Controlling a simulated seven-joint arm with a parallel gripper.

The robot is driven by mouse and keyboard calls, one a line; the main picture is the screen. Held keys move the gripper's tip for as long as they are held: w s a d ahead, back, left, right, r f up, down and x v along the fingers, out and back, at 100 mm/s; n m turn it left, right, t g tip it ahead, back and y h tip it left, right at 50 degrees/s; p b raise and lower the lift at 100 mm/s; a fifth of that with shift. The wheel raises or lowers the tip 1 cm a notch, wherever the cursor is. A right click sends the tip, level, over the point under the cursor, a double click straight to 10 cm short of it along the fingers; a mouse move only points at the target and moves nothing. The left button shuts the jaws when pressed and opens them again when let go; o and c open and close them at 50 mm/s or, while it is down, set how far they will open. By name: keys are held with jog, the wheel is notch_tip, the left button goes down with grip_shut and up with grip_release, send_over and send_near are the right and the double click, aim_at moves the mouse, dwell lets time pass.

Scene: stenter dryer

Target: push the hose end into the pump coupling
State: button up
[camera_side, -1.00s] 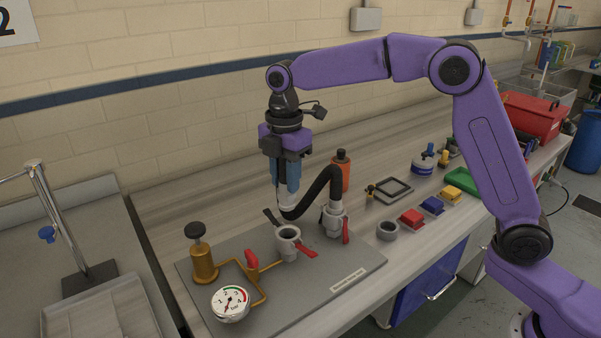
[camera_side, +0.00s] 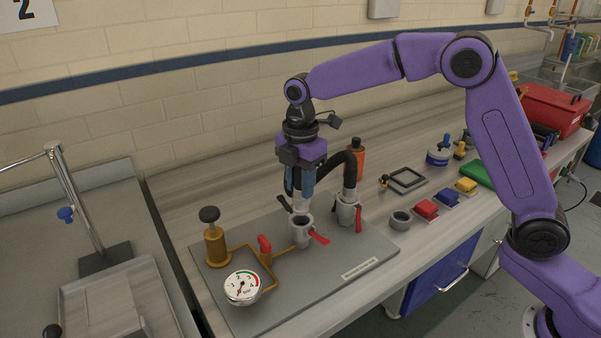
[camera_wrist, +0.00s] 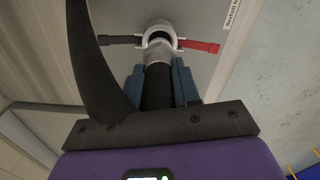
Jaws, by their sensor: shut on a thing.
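My gripper (camera_side: 301,192) is shut on the hose end (camera_side: 300,206), a pale grey cuff on a black hose (camera_side: 351,165). The cuff points down, close above the mouth of the grey pump coupling (camera_side: 302,237); I cannot tell whether its tip is inside the rim. The coupling has a red lever (camera_side: 319,237) and a black lever (camera_side: 284,203), both spread outward. The hose arches to a second grey coupling (camera_side: 347,212) at the right. In the wrist view, the cuff (camera_wrist: 158,55) between the fingers meets the near side of the coupling's ring (camera_wrist: 161,27) and partly hides its opening.
The grey base plate (camera_side: 350,262) carries a brass pump (camera_side: 216,245), brass piping and a pressure gauge (camera_side: 243,287). An orange bottle (camera_side: 359,161) stands behind the hose. A loose grey ring (camera_side: 400,220) and coloured blocks lie to the right.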

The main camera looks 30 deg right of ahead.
aim_at(301, 202)
jog(key=shift+f, duration=0.55)
jog(key=shift+f, duration=2.1)
dwell(1.3)
jog(key=o, duration=1.1)
notch_tip(301, 202, up, 17)
jog(key=shift+d+r, duration=0.1)
jog(key=shift+r, duration=0.1)
